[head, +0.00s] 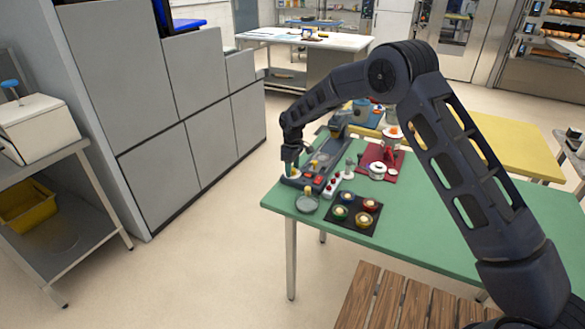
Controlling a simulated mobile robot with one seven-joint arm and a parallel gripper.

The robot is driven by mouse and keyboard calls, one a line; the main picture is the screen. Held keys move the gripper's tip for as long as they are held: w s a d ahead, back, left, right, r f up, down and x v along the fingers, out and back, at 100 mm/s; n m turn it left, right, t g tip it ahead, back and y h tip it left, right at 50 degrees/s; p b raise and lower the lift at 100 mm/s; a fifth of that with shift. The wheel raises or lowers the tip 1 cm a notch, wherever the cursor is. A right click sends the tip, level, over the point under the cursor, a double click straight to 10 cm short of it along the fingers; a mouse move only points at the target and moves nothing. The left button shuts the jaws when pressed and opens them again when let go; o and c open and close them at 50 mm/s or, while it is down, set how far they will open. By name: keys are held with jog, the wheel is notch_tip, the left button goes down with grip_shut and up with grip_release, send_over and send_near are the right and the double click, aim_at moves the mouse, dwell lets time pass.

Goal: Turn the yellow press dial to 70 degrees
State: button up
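My gripper (290,170) points down at the left end of a dark control panel (325,165) on the green table. Its fingers are small and dark here, and I cannot tell whether they are open or shut, or whether they touch anything. A small yellowish round part (294,178) shows right under the fingertips, partly hidden by them; it may be the yellow press dial. Its angle and any scale marks are too small to read.
Grey cabinets (165,150) stand left. The table's right part is clear.

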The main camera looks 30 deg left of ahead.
jog(key=c, duration=0.9)
jog(key=shift+m, duration=0.3)
jog(key=m, duration=0.3)
jog(key=shift+m, duration=2.1)
jog(key=o, duration=0.9)
jog(key=shift+o, duration=0.2)
